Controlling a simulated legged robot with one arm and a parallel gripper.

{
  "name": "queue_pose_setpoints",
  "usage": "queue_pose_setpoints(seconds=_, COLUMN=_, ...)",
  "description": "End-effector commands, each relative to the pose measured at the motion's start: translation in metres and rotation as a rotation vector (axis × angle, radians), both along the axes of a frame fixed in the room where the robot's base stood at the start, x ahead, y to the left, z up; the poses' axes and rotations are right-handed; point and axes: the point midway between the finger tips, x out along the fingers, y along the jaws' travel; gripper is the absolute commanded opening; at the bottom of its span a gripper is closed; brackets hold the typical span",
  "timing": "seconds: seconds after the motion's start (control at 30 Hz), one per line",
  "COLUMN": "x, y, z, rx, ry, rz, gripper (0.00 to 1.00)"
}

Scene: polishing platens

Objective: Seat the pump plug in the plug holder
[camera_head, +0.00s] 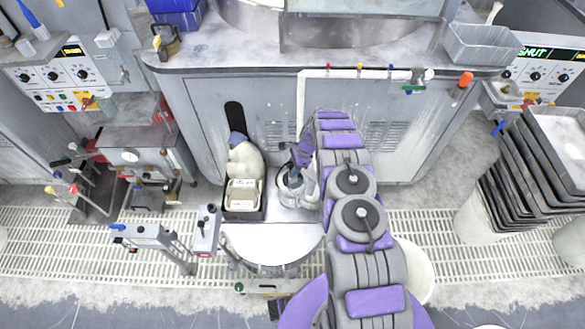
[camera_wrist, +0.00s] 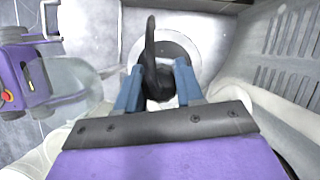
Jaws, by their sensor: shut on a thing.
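In the wrist view my gripper (camera_wrist: 158,72) has its two blue-grey fingers on either side of a black piece (camera_wrist: 157,85), and it is shut on it. The piece looks like the pump plug; a black cord or stem rises from it. Behind it is a pale round ring (camera_wrist: 192,52) with a grey middle. I cannot tell whether this is the plug holder or whether the plug touches it. In the head view my gripper (camera_head: 297,174) is low in front of the grey cabinet, above a clear round vessel (camera_head: 292,193). The plug's lower end is hidden.
A black tray (camera_head: 243,215) with a pale bottle and a cream box stands just left of my gripper. The grey cabinet (camera_head: 205,125) with vents is close behind. Stacked dark trays (camera_head: 525,165) stand at the right. Small machines (camera_head: 150,238) stand at the left on grating.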

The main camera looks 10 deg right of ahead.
Motion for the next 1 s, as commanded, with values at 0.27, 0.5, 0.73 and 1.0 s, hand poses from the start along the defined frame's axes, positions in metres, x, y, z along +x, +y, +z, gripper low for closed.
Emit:
queue_pose_setpoints(seconds=0.27, x=0.0, y=0.0, z=-0.004, rx=0.0, ry=0.0, rz=0.0, gripper=0.06)
queue_pose_setpoints(seconds=0.5, x=-0.001, y=0.0, z=-0.01, rx=0.0, ry=0.001, rz=-0.001, gripper=0.06)
queue_pose_setpoints(seconds=0.73, x=-0.001, y=0.0, z=-0.015, rx=0.0, ry=0.001, rz=-0.001, gripper=0.06)
queue_pose_setpoints(seconds=1.0, x=0.0, y=0.0, z=-0.021, rx=0.0, ry=0.001, rz=0.0, gripper=0.06)
